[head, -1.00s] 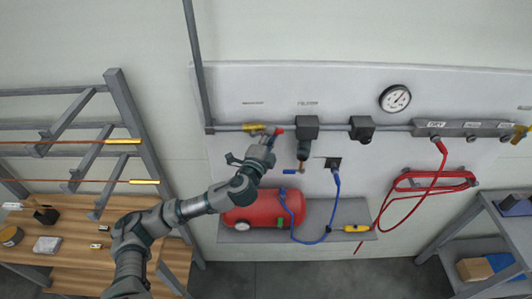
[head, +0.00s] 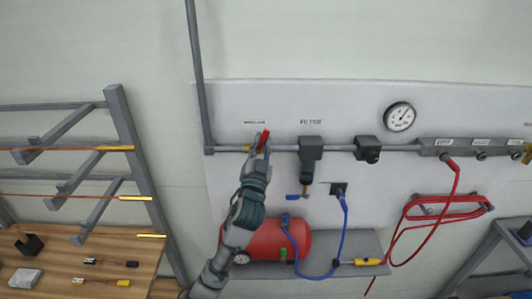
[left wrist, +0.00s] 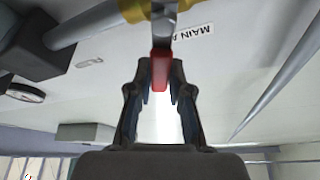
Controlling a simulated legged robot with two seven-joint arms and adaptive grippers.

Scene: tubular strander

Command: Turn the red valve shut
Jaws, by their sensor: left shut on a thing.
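The red valve handle (head: 264,140) is on the grey wall pipe, at a yellow valve body (head: 248,148), left of the filter. It stands up across the pipe, slightly tilted. My left gripper (head: 260,148) is at the handle, coming from below. In the left wrist view, the red handle (left wrist: 160,74) sits between the two fingertips of the left gripper (left wrist: 160,88), which is shut on it. The yellow valve body (left wrist: 180,8) shows at the top there. My fingers hide part of the handle. My right gripper is not in view.
A filter block (head: 311,148) with a blue-levered drain hangs close right on the pipe. A vertical pipe (head: 197,75) and a rack (head: 130,140) stand left.

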